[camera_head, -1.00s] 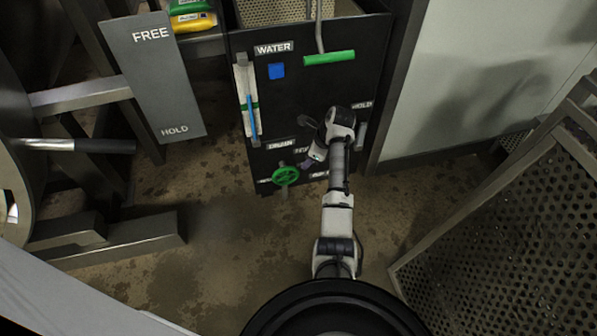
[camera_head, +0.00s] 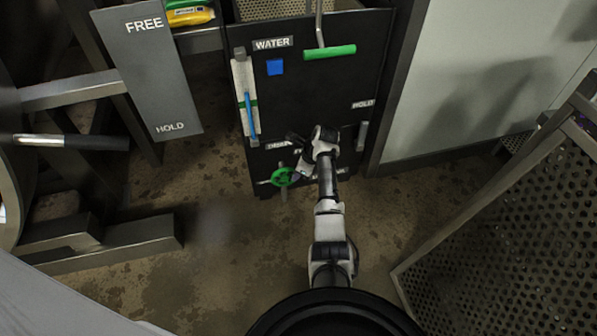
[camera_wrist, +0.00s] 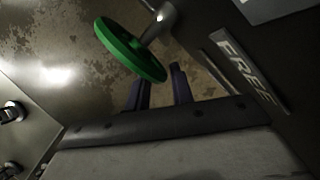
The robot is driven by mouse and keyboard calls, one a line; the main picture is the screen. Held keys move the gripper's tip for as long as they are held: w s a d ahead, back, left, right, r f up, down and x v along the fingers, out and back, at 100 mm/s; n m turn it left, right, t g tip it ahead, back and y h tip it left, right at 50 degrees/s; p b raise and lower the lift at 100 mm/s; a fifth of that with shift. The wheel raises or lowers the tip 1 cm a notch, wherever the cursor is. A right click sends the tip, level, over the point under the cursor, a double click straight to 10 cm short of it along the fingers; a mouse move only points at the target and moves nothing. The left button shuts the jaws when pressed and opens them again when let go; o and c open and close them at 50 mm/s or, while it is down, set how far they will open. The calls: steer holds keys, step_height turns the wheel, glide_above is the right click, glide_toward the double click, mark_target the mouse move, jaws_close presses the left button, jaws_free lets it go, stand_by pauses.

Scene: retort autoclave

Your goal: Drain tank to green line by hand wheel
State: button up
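The green hand wheel (camera_head: 282,177) sits low on the front of the dark tank (camera_head: 310,90), under a drain label partly hidden by my arm. The tank's sight gauge (camera_head: 251,120) shows a blue column with its top near the green line (camera_head: 253,103). My gripper (camera_head: 298,168) is just right of the wheel. In the wrist view, the wheel (camera_wrist: 130,50) lies beyond my gripper (camera_wrist: 158,76), its lower rim near the fingertips. The two dark fingers stand apart with a gap between them. I cannot tell whether they touch the rim.
A green-handled lever (camera_head: 330,52) projects from the tank's upper front. A perforated metal panel (camera_head: 510,220) stands at right. The stained floor (camera_head: 220,225) before the tank is clear.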

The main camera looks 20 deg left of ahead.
jaws_close()
steer(key=r+h+p, duration=0.1)
steer(key=p, duration=0.3)
steer(key=shift+s+a+r+t, duration=0.1)
steer(key=shift+a+r+t, duration=0.1)
steer(key=shift+t, duration=0.2)
steer(key=p, duration=0.1)
steer(key=t+h+p, duration=0.1)
steer(key=p, duration=0.1)
steer(key=shift+s+a+r+h, duration=0.1)
steer(key=shift+a+r+h, duration=0.15)
steer(key=shift+r+h, duration=0.05)
steer(key=shift+a+n+t+h+p, duration=0.1)
steer(key=shift+n+t+h+p, duration=0.2)
steer(key=shift+t+h+p, duration=0.25)
steer(key=shift+o, duration=1.4)
jaws_free()
steer(key=shift+o, duration=0.4)
steer(key=shift+f, duration=0.1)
steer(key=shift+s, duration=0.1)
